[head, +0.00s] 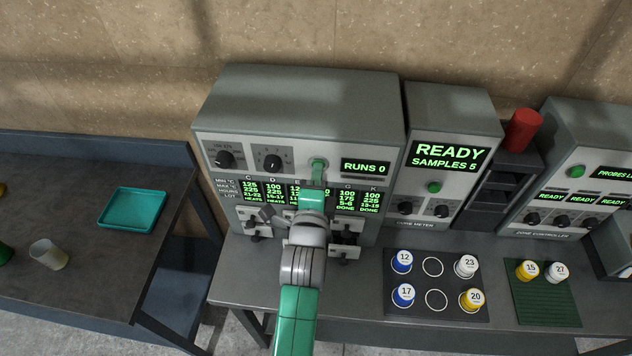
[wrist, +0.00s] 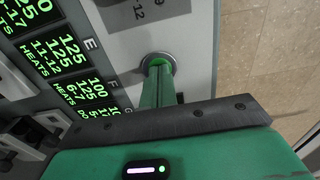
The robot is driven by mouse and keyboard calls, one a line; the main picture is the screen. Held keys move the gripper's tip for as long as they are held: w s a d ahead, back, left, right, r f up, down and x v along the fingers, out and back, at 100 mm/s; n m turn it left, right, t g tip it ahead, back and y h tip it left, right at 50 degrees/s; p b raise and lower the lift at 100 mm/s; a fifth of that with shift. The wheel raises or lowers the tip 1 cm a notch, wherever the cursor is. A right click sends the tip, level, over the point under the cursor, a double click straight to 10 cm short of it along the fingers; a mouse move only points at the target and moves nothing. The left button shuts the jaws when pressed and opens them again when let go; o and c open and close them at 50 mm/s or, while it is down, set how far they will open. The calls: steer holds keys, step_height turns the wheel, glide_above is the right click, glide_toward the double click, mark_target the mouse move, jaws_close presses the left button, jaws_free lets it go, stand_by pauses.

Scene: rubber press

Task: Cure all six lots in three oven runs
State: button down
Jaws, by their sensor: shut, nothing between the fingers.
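My gripper (head: 318,178) is shut and empty, its fingertips at the round green button on the oven (head: 300,92) front. In the wrist view the shut fingers (wrist: 160,82) reach the green button (wrist: 157,60); whether they press it I cannot tell. The oven's display (head: 366,167) reads "RUNS 0". Its lot panel (head: 262,194) shows several columns, some reading HEATS, the right two DONE; my arm hides part. Lidded pots 12 (head: 401,262), 17 (head: 403,296), 23 (head: 466,266) and 20 (head: 472,299) stand on a dark mat (head: 436,281). Pots 15 (head: 527,270) and 27 (head: 558,272) stand on a green mat (head: 545,306).
The core meter (head: 452,125) reads "READY SAMPLES 5". A red cylinder (head: 523,130) tops a dark rack. The zone controller (head: 585,165) is at right. A teal tray (head: 131,209) and a pale cup (head: 48,254) sit on the left table, beyond a gap.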

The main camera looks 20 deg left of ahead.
steer(key=shift+w+a, duration=0.1)
steer(key=shift+w, duration=0.1)
steer(key=p+v, duration=0.1)
steer(key=v, duration=1.3)
